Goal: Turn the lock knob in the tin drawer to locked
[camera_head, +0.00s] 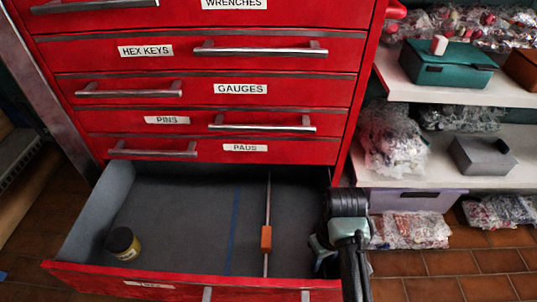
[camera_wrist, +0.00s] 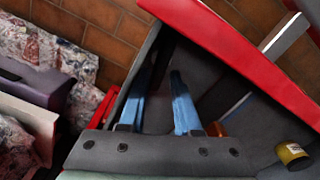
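The open bottom drawer (camera_head: 180,215) of a red cabinet has a grey inside; the label on its front is too small to read. In it a dark tin with a yellow label (camera_head: 123,244) stands at the left. The tin also shows in the wrist view (camera_wrist: 292,155). An orange slider (camera_head: 266,238) sits on a thin rod right of a blue line. My gripper (camera_head: 322,258) is at the drawer's right side, partly hidden by my arm. In the wrist view its two blue fingers (camera_wrist: 160,78) are apart with nothing held between them. I cannot make out a lock knob.
Closed drawers with bar handles, such as the one labelled PADS (camera_head: 245,148), are above. Shelves at the right hold a teal box (camera_head: 447,66), a grey box (camera_head: 482,156) and bagged goods (camera_head: 393,140). The drawer's red front (camera_wrist: 235,50) rises beside my fingers.

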